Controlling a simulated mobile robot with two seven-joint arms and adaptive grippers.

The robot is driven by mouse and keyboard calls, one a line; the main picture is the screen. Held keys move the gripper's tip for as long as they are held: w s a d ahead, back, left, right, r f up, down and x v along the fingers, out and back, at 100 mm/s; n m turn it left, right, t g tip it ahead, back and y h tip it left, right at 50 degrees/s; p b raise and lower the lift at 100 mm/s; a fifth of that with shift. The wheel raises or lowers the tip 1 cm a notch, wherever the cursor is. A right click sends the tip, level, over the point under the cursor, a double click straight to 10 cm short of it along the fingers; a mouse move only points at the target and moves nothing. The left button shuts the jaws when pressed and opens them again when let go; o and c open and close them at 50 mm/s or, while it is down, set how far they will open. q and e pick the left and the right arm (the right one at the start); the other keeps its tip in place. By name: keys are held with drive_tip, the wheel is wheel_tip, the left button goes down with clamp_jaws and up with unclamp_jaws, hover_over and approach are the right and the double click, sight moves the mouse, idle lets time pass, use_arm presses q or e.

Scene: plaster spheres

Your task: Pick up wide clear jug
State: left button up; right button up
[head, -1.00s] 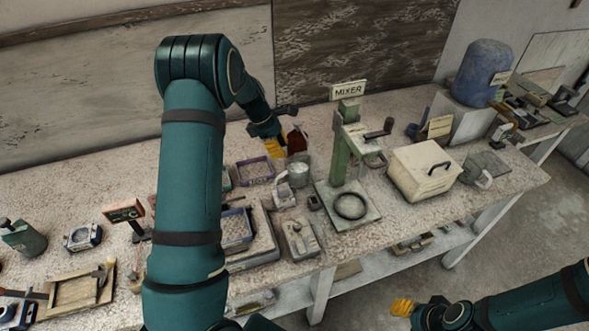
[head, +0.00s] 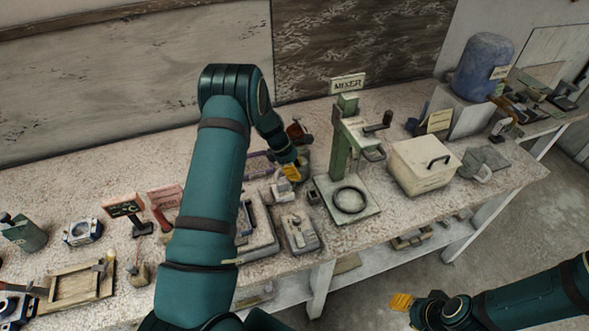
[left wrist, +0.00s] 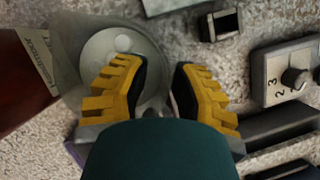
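The wide clear jug (left wrist: 105,45) shows in the left wrist view as a round, greyish see-through vessel seen from above, with a pale disc inside. My left gripper (left wrist: 160,80) is open, its yellow fingers apart, and overlaps the jug's right side in that view; I cannot tell whether they touch. In the head view my left gripper (head: 291,172) is over the jug's spot and mostly hides it. My right gripper (head: 402,302) is at the lower right, away from the bench; its opening is not clear.
A brown bottle (left wrist: 25,80) stands close left of the jug in the wrist view. The green mixer stand (head: 345,150), a control box with a knob (head: 300,232) and a small dark box (left wrist: 219,24) are nearby. A cream lidded box (head: 425,165) stands further right.

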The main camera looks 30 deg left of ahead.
use_arm(q)
drive_tip(key=shift+f, duration=0.15)
clamp_jaws()
drive_tip(key=shift+w+r, duration=0.1)
drive_tip(key=shift+r, duration=0.45)
wheel_tip(320, 180, up, 6)
drive_tip(key=r, duration=0.1)
drive_tip(key=s+a, duration=0.3)
drive_tip(key=a, duration=0.5)
drive_tip(key=s+a+f+b, duration=0.1)
drive_tip(key=s+a, duration=0.3)
drive_tip(key=a, duration=0.4)
drive_tip(key=shift+s, duration=0.3)
